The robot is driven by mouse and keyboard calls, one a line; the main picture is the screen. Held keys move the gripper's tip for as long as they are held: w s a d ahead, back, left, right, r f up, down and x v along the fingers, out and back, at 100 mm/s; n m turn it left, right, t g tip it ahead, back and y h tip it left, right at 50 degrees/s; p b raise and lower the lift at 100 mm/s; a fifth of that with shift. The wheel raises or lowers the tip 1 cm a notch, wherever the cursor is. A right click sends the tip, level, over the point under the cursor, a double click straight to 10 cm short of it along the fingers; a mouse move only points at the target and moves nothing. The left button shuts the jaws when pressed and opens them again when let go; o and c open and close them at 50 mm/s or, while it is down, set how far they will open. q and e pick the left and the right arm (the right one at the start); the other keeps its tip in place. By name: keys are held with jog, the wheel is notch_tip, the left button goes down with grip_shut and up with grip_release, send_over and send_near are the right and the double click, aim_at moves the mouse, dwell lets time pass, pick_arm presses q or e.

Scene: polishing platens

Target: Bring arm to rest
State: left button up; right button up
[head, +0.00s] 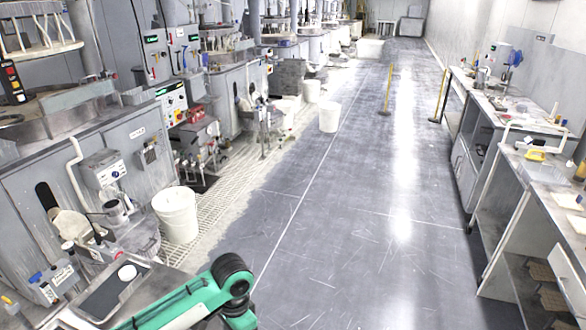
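A green and black arm of mine (178,303) comes in at the bottom left of the head view. It rises to a dark rounded joint (232,270), and a further link runs down from there out of the picture. Neither of my grippers shows, so I cannot see whether they are open, shut or holding anything. The arm shows in front of a small bench top with a dark tray (112,290); I cannot tell whether they touch.
Grey polishing machines (75,150) line the left side. A white bucket (177,215) stands beside them, and another white bucket (328,117) is farther off. A workbench (545,165) runs along the right. The grey aisle floor (350,230) between is clear nearby; yellow posts (388,90) stand farther back.

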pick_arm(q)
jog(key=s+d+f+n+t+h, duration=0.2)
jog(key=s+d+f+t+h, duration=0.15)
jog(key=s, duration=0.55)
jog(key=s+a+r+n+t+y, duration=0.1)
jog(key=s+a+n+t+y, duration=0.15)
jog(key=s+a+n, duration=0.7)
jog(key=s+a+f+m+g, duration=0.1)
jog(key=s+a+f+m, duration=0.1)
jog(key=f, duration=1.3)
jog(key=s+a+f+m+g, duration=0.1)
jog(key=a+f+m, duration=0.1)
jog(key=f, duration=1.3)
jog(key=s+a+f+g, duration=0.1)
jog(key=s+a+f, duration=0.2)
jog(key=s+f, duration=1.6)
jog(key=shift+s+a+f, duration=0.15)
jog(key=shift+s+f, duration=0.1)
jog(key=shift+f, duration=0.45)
